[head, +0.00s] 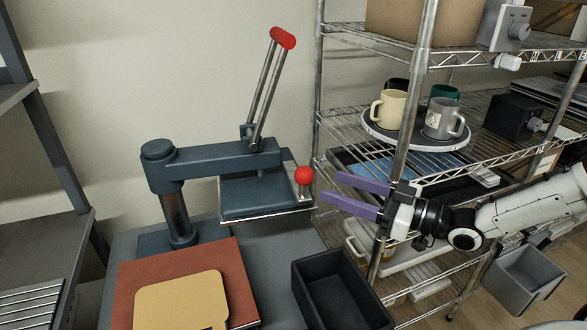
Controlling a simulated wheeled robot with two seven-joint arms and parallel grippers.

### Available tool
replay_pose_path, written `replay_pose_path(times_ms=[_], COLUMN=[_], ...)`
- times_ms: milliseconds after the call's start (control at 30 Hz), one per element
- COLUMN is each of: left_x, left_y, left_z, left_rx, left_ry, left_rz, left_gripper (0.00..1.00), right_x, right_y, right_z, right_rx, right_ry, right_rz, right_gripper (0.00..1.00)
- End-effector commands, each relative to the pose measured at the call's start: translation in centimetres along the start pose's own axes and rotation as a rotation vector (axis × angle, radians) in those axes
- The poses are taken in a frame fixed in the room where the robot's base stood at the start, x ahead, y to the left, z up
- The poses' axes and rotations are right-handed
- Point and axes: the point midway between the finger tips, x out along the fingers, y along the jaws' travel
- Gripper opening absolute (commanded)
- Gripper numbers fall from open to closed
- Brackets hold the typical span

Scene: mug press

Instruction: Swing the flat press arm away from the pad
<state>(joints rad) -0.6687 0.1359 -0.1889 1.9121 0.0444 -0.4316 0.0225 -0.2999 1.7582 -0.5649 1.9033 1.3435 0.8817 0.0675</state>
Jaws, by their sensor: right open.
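The flat press stands on a grey bench. Its blue-grey swing arm (215,157) reaches right from an upright post (177,210). The flat press head (262,195) hangs at the arm's right end, off to the back right of the red-brown pad (236,275). A lever with a red grip (283,38) rises from the arm. A red ball knob (304,175) stands on the head's right edge. My right gripper (333,188) is open and empty, its purple fingers pointing left just right of the knob, apart from it in the picture. My left gripper is out of view.
A tan sheet (180,300) lies on the pad. A black open bin (340,293) is at the bench's front right. A wire rack on the right holds several mugs on a round tray (415,143); its post (404,150) is close to my right gripper.

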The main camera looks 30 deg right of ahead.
Motion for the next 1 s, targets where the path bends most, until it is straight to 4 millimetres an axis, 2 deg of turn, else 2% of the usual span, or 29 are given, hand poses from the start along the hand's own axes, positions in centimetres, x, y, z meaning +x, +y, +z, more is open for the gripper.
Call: replay_pose_path(times_ms=[167,300,533,600,867,1000], left_x=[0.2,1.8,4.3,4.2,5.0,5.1], left_y=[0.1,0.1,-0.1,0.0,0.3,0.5], left_z=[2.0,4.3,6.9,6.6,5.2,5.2], left_rx=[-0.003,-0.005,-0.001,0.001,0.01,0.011], left_ry=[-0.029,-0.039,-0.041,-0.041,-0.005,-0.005], left_rz=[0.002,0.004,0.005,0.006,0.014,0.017], left_gripper=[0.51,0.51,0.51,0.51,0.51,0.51], right_x=[2.1,4.5,7.2,7.5,8.9,9.4], right_y=[0.1,0.0,0.0,0.1,0.0,0.0], right_z=[0.2,0.7,0.8,0.1,0.2,0.2], right_rx=[0.003,0.0,0.001,0.001,0.001,0.001], right_ry=[0.003,0.004,0.006,0.005,0.002,0.001], right_rz=[0.003,0.002,0.001,0.001,-0.001,0.0], right_gripper=[0.51,0.51,0.51,0.51,0.51,0.51])
